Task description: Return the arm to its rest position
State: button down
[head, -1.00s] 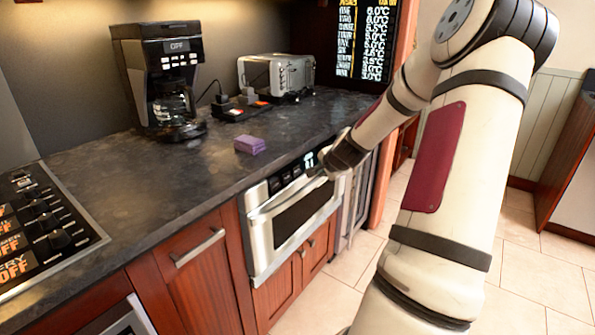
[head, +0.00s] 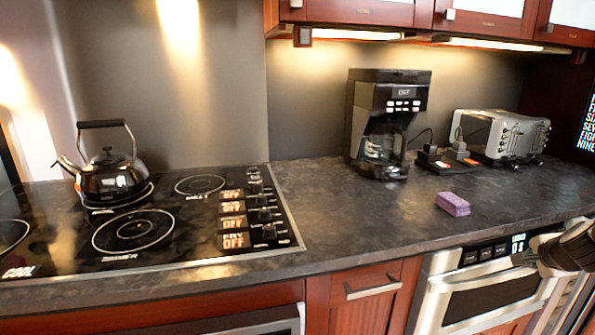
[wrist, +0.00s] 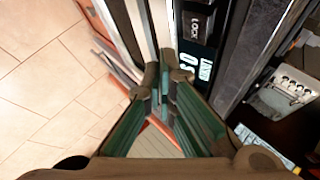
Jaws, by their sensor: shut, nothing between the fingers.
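My gripper (wrist: 160,88) is in the middle of the wrist view, with its green-padded fingers meeting at the tips and nothing between them. In the head view my gripper (head: 535,262) is at the right edge, in front of the top right part of the microwave drawer (head: 480,295). The drawer is closed, with a steel front and a lit display. I cannot tell whether the fingertips touch its front. The rest of my arm is outside the head view.
A black counter (head: 330,215) carries a purple sponge (head: 453,204), a coffee maker (head: 385,125) and a toaster (head: 505,135). A kettle (head: 110,175) stands on the cooktop (head: 150,225) at left. Clear tiled floor (wrist: 45,90) shows in the wrist view.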

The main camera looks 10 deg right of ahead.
jog(key=w+a+r+n+g+y, duration=0.15)
jog(key=a+n, duration=0.25)
jog(key=a, duration=0.5)
jog(key=w+a+r+n+y, duration=0.1)
jog(key=a+r+n+y, duration=0.15)
jog(key=a, duration=0.75)
jog(key=s+a+r+n+g, duration=0.1)
jog(key=s+a+r+n, duration=0.25)
jog(key=a, duration=0.35)
jog(key=s+a+r+n+g, duration=0.1)
jog(key=s+a+r+n, duration=0.25)
jog(key=a, duration=0.45)
jog(key=s+a+r+n+g, duration=0.1)
jog(key=s+a+n, duration=0.25)
jog(key=s, duration=0.45)
jog(key=s+a+n+g+y, duration=0.1)
jog(key=s+a+n, duration=0.1)
jog(key=s+a, duration=0.35)
jog(key=s+a+r+n+g, duration=0.1)
jog(key=s+a+n, duration=0.1)
jog(key=s, duration=0.7)
notch_tip(320, 180, up, 15)
jog(key=t+p, duration=0.3)
jog(key=p, duration=1)
jog(key=shift+d, duration=0.15)
